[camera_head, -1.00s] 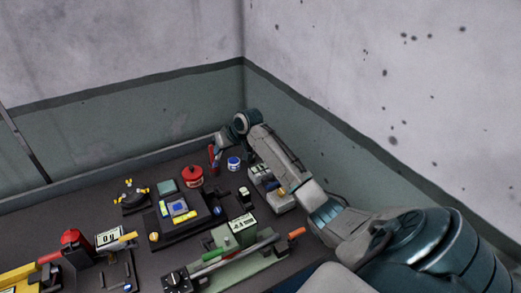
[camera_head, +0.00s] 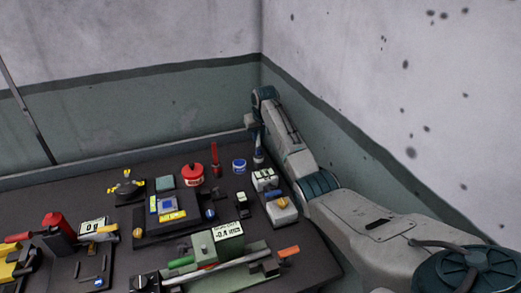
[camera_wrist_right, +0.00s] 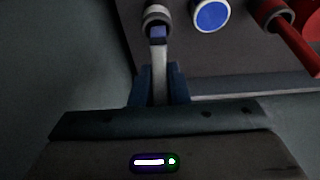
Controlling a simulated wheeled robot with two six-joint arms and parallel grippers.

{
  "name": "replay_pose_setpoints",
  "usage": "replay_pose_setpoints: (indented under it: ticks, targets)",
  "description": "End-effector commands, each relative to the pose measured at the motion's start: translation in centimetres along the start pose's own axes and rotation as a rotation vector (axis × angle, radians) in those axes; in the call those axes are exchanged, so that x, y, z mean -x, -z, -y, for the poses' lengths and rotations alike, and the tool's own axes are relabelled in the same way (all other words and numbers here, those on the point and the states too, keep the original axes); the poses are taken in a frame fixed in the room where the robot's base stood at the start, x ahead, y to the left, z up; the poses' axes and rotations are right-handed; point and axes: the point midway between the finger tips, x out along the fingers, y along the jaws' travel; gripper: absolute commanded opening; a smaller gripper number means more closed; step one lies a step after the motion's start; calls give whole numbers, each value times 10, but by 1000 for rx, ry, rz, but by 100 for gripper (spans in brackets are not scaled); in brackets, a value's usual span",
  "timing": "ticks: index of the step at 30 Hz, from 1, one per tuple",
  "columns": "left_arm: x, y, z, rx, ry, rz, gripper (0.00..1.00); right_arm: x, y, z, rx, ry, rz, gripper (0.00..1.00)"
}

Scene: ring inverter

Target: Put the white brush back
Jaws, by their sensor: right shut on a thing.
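The white brush (camera_wrist_right: 159,70) has a pale handle and a blue part near its far end. My right gripper (camera_wrist_right: 158,88) is shut on its handle. In the right wrist view the blue end meets a round grey holder (camera_wrist_right: 157,14); how deep it sits in it I cannot tell. In the head view the right gripper (camera_head: 257,128) is at the table's back right, just above the brush (camera_head: 259,150), which looks about upright. My left gripper is not in view.
A blue-topped jar (camera_head: 239,166) stands just left of the brush. A red brush (camera_head: 214,160) in a holder and a red pot (camera_head: 192,174) are further left. A grey box with a blue knob (camera_head: 281,210) lies in front. The wall is close on the right.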

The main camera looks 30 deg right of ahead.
Motion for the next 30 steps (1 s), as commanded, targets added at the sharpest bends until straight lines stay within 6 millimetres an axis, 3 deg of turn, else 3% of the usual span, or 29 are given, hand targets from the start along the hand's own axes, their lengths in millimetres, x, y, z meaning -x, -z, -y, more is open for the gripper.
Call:
replay_pose_setpoints:
  ticks: [12, 24, 25, 27, 30]
  targets:
    - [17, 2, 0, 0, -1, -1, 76, -46, -17, 0, 0, 1, 0, 0]
    - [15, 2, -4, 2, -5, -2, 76, -53, -19, 0, 0, 1, -2, 0]
    - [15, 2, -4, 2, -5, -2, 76, -52, -19, 0, 0, 1, -2, 19]
    - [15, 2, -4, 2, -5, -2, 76, -52, -19, 0, 0, 1, -2, 33]
    - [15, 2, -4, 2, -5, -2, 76, -52, -19, 0, 0, 1, -2, 37]
